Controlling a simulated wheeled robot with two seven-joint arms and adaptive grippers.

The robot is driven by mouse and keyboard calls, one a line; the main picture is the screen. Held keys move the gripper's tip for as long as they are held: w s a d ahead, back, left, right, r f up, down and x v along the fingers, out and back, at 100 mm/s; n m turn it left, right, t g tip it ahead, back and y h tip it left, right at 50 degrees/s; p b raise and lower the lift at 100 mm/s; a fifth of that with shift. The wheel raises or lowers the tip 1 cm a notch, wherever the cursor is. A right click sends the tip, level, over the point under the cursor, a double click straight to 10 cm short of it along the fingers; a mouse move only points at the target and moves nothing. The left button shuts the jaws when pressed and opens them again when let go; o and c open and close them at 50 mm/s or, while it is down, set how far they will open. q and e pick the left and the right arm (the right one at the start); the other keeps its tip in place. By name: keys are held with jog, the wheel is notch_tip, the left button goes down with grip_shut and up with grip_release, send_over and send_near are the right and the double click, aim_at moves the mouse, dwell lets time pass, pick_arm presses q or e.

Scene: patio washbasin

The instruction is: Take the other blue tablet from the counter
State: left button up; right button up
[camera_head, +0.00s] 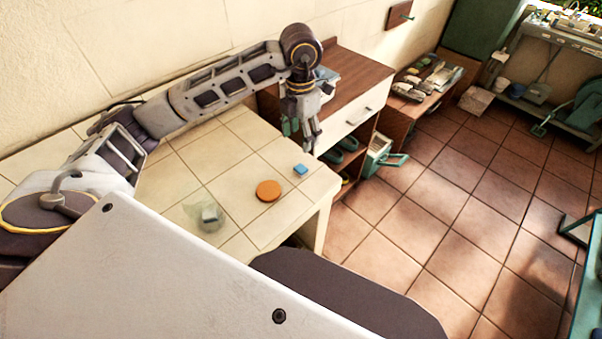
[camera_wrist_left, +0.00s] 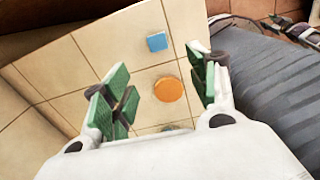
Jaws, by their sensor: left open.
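A small blue tablet (camera_head: 300,170) lies flat on the tiled counter (camera_head: 178,185) near its right edge. It also shows in the left wrist view (camera_wrist_left: 157,42), beyond the orange disc and apart from my fingers. My left gripper (camera_head: 302,134) is raised above the counter's far right end, higher than the tablet. Its green-padded fingers are open and empty, and in the left wrist view (camera_wrist_left: 158,82) they frame the counter.
An orange disc (camera_head: 269,191) lies near the blue tablet. A clear container (camera_head: 211,215) with something greyish inside stands farther left. A wooden cabinet (camera_head: 347,98) with a white drawer stands past the counter. Open tiled floor (camera_head: 440,215) lies to the right.

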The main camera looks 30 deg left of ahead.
pick_arm(q)
send_over(301, 168)
jog(key=f, duration=0.7)
jog(key=shift+s, duration=0.25)
jog(key=shift+f, duration=0.8)
jog(key=shift+f+p, duration=0.2)
jog(key=shift+p, duration=0.1)
jog(key=shift+w+f, duration=0.15)
jog(key=shift+f, duration=0.45)
notch_tip(301, 168, down, 3)
jog(key=shift+w+r+p, duration=0.15)
jog(key=shift+p, duration=0.2)
jog(key=shift+f, duration=0.45)
pick_arm(e)
jog(key=shift+s+a+r, duration=0.15)
jog(key=shift+a+r, duration=0.1)
jog(key=shift+a, duration=0.3)
jog(key=shift+s+a+r, duration=0.15)
jog(key=shift+a+r, duration=0.1)
jog(key=shift+a, duration=0.3)
